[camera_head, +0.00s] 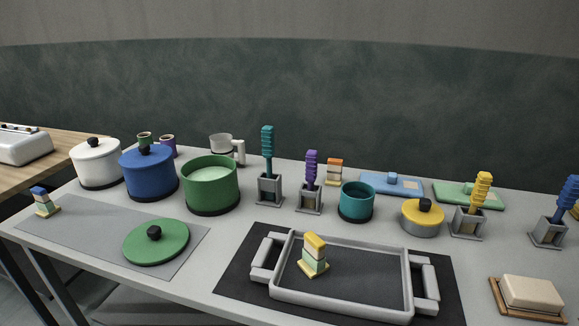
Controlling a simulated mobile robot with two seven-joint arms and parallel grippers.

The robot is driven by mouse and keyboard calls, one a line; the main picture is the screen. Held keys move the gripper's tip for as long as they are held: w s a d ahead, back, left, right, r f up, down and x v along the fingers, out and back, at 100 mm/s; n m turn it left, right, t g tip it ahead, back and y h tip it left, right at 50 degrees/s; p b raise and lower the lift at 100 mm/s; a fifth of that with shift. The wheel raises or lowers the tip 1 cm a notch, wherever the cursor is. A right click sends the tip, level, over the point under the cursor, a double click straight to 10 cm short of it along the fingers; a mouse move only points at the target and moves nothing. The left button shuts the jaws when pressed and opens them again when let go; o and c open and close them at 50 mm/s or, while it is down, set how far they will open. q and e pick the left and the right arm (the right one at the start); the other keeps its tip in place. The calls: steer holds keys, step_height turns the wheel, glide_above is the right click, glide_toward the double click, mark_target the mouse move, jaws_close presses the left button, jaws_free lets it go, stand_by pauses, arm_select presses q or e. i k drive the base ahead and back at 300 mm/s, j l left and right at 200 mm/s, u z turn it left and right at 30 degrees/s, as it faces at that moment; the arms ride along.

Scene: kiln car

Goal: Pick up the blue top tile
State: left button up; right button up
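A blue tile (39,190) sits on top of a small stack of tiles (44,204) at the far left of the table, on the left edge of the grey mat. The tiles under it look light and greenish, above a yellowish base. The stack is small in this view, so its exact layers are hard to tell. Neither of my grippers is in view.
A green lid (165,243) lies on the grey mat (95,236). White (97,165), blue (150,175) and green (226,187) pots stand behind. A grey tray (365,287) holds a yellow-topped stack (313,262). The mat is bare between the blue-topped stack and lid.

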mark_target(47, 208)
steer(key=u, duration=1.45)
steer(key=z, duration=1.9)
steer(key=j+u, duration=0.15)
steer(key=u, duration=1.75)
